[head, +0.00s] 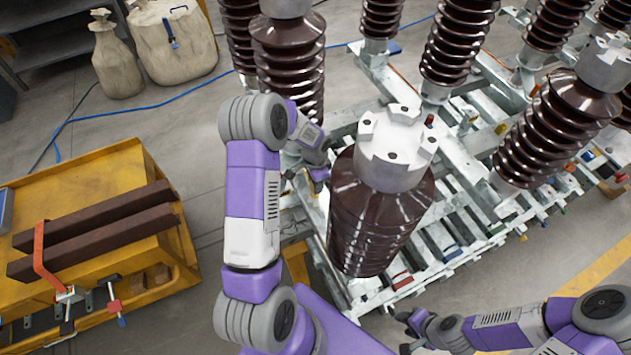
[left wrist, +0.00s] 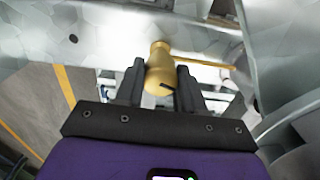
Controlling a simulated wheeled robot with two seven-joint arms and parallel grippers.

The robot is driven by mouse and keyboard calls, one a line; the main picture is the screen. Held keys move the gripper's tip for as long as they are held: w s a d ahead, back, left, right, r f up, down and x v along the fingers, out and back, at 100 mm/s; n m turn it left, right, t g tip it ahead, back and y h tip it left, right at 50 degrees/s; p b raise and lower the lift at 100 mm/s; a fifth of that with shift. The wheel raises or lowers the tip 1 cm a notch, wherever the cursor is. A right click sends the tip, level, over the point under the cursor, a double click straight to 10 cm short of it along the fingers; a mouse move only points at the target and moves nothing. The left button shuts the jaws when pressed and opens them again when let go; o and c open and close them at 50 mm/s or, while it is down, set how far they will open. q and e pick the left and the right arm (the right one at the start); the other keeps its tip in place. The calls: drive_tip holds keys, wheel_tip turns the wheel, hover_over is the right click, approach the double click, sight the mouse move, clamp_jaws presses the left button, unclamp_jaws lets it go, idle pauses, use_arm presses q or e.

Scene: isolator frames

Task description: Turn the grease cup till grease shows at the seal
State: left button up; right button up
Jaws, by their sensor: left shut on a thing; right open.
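The brass grease cup (left wrist: 158,72) shows in the left wrist view, between the two dark fingers of my left gripper (left wrist: 160,80). The fingers are shut on its sides. A dark mark shows on the cup's near end. Its far end meets a pale metal frame part. I cannot make out grease or the seal there. In the head view the cup is hidden, and my left arm reaches down behind the big front insulator (head: 375,225). My right gripper (head: 406,332) is low at the right of centre, open and apart from the frame.
Brown ribbed insulators (head: 455,45) stand on galvanised frames at the back and right. A yellow cart (head: 95,165) with two dark beams is at the left. Sacks (head: 115,60) and a blue cable (head: 120,115) lie behind it.

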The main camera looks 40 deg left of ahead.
idle(0.4)
use_arm(q)
drive_tip(key=o, duration=1)
drive_tip(key=shift+o, duration=0.2)
drive_tip(key=shift+r, duration=0.1)
wheel_tip(320, 180, up, 8)
drive_tip(key=shift+f+p, duration=0.25)
drive_tip(key=shift+p, duration=0.2)
